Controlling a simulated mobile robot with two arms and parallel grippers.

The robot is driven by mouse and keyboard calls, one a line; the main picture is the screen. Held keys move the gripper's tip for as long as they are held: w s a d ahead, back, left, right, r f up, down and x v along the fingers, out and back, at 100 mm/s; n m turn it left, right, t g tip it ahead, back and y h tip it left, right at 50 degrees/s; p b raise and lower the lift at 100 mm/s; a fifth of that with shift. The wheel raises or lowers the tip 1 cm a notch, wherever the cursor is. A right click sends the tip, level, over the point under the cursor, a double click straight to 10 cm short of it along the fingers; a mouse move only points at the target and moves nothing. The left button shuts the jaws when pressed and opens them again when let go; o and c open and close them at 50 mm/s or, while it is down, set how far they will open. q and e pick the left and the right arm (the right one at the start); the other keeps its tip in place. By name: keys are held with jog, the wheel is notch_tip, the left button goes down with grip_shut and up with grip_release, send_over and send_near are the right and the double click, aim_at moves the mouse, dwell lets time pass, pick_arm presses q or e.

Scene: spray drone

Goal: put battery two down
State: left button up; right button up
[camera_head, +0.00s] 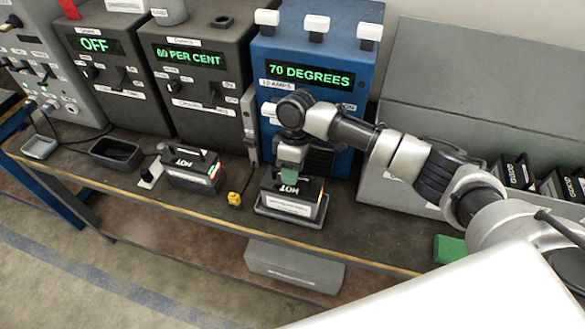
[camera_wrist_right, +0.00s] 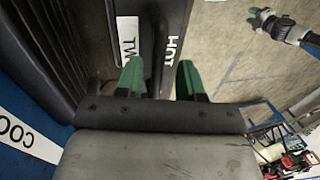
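Battery two (camera_head: 291,194) is a black block with a white "HOT" marking and a striped end. It sits in a shallow dark tray (camera_head: 290,217) before the blue machine, apparently level. My right gripper (camera_head: 290,174) is over its top. In the wrist view the green fingertips (camera_wrist_right: 160,80) stand apart on either side of the dark handle bar, with gaps showing; part of the "TWO" label (camera_wrist_right: 127,40) is visible. My left gripper (camera_wrist_right: 258,18) appears small at the wrist view's top right, too small to read; it is outside the head view.
Another "HOT" battery (camera_head: 191,169) stands to the left beside an empty dark tray (camera_head: 116,154). A yellow connector (camera_head: 235,199) lies between the batteries. The blue machine (camera_head: 313,72) reads "70 DEGREES". A rack of batteries (camera_head: 515,173) stands right, with a green block (camera_head: 449,249) nearby.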

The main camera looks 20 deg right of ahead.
jog(key=b+v, duration=0.2)
jog(key=v, duration=1)
jog(key=shift+a, duration=0.1)
dwell(1.1)
